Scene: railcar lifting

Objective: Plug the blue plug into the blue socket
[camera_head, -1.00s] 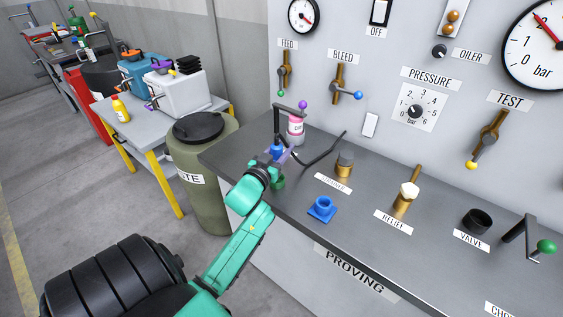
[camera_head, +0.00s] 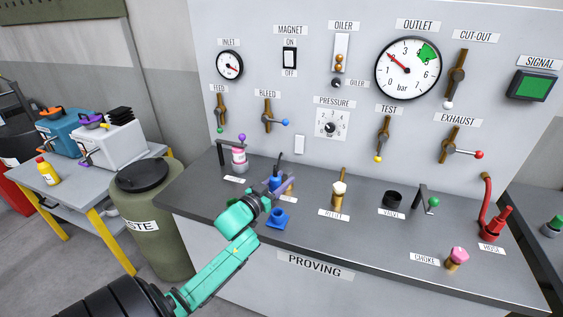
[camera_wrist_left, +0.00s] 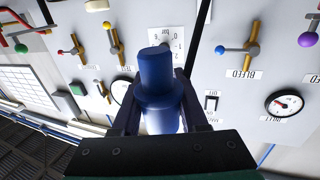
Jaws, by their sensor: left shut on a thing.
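My left gripper (camera_head: 279,187) is shut on the blue plug (camera_head: 275,182) above the bench top, and a dark cable shows by the plug. In the left wrist view the blue plug (camera_wrist_left: 157,85) stands between the two dark fingers, its narrower round end pointing away from the palm. The blue socket (camera_head: 277,217), a ring on a square blue base, sits near the bench's front edge. It lies just below the gripper in the head view, apart from the plug. My right gripper is in no view.
The grey bench (camera_head: 352,229) carries a pink-and-white bottle (camera_head: 239,158), the brass relief fitting (camera_head: 339,193), a black valve ring (camera_head: 393,199) and a red hose fitting (camera_head: 495,222). The gauge panel rises behind. A green waste bin (camera_head: 151,216) stands left.

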